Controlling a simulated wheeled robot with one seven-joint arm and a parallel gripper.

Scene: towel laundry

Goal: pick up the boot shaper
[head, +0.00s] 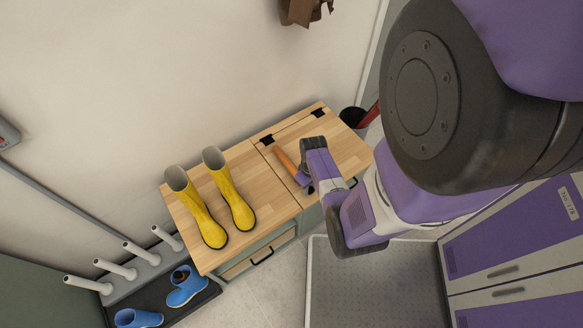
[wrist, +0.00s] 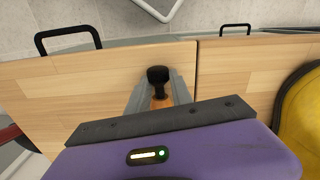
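The boot shaper looks like an orange rod (head: 285,162) lying on the wooden cabinet top, to the right of the yellow boots. In the wrist view it shows as a short orange piece with a black knob (wrist: 158,74). My gripper (head: 303,182) is low at the cabinet top, right at the orange rod. In the wrist view my grey fingers (wrist: 161,92) stand on both sides of the orange piece, close to it. I cannot tell whether they touch it. The rest of it is hidden under my gripper body.
Two yellow boots (head: 233,200) stand on the left part of the wooden top (head: 266,190); one edge shows in the wrist view (wrist: 300,118). Blue boots (head: 186,287) and white pegs are at lower left. A dark bin (head: 352,116) stands behind the right end. Purple lockers (head: 520,240) are at right.

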